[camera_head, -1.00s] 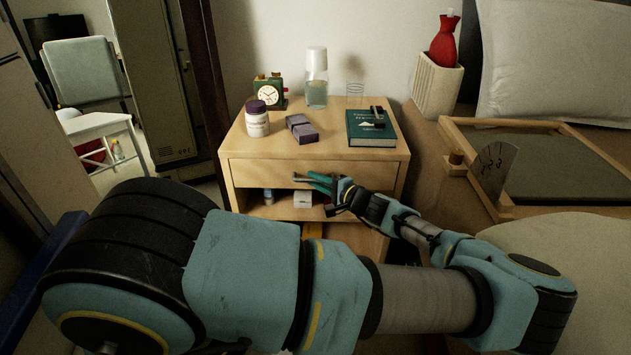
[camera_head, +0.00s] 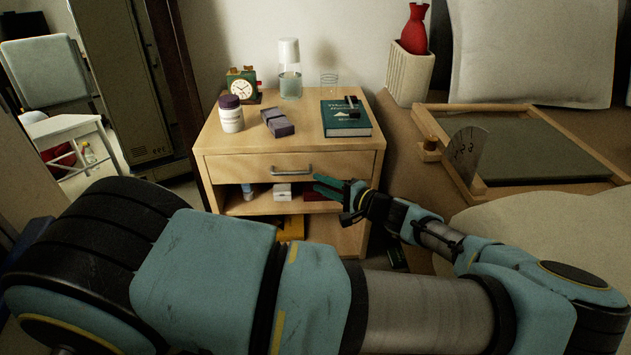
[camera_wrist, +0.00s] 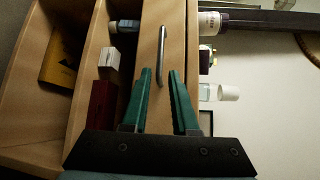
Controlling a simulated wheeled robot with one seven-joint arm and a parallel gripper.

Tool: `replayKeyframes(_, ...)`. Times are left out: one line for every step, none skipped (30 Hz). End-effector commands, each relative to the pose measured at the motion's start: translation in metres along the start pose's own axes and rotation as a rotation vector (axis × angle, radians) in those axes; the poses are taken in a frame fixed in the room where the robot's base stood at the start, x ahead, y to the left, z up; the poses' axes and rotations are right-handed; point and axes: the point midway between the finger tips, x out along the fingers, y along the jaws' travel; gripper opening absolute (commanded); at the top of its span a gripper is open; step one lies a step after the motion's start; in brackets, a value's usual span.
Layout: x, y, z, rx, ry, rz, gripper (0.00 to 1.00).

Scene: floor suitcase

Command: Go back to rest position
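My gripper (camera_head: 328,187) is in front of the right side of the wooden nightstand (camera_head: 366,172), just below and right of the drawer handle. In the wrist view, my gripper (camera_wrist: 160,82) has its two green fingers spread apart with nothing between them. The drawer (camera_head: 230,168) looks shut. Its metal handle (camera_head: 291,171) is clear of the fingers in the head view; it also shows beyond the fingertips in the wrist view (camera_wrist: 161,55). My arm covers the lower part of the head view.
On the nightstand top stand a white bottle (camera_head: 231,116), a clock (camera_head: 242,88), a carafe (camera_head: 290,80), a dark box (camera_head: 278,123) and a green book (camera_head: 345,117). Small boxes lie on the open shelf below. A bed with a wooden tray (camera_head: 430,125) is at the right.

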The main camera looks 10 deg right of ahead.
Motion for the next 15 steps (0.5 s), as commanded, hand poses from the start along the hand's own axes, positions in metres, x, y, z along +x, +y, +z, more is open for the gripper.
replayKeyframes(-0.001, 0.0, 0.0, 0.0, 0.0, 0.0, 0.27)
replayKeyframes(0.0, 0.0, 0.0, 0.0, 0.0, 0.0, 0.27)
replayKeyframes(0.0, 0.0, 0.0, 0.0, 0.0, 0.0, 0.27)
replayKeyframes(0.0, 0.0, 0.0, 0.0, 0.0, 0.0, 0.27)
replayKeyframes(0.0, 0.0, 0.0, 0.0, 0.0, 0.0, 0.27)
replayKeyframes(0.0, 0.0, 0.0, 0.0, 0.0, 0.0, 0.27)
replayKeyframes(0.0, 0.0, 0.0, 0.0, 0.0, 0.0, 0.27)
replayKeyframes(0.0, 0.0, 0.0, 0.0, 0.0, 0.0, 0.27)
replayKeyframes(0.0, 0.0, 0.0, 0.0, 0.0, 0.0, 0.27)
replayKeyframes(0.0, 0.0, 0.0, 0.0, 0.0, 0.0, 0.27)
replayKeyframes(0.0, 0.0, 0.0, 0.0, -0.001, 0.001, 0.27)
replayKeyframes(0.001, 0.0, 0.001, -0.001, -0.005, 0.005, 0.27)
replayKeyframes(0.003, 0.0, 0.003, -0.001, -0.013, 0.012, 0.27)
replayKeyframes(0.006, 0.001, 0.006, -0.002, -0.024, 0.024, 0.27)
replayKeyframes(0.011, 0.002, 0.011, -0.004, -0.046, 0.046, 0.27)
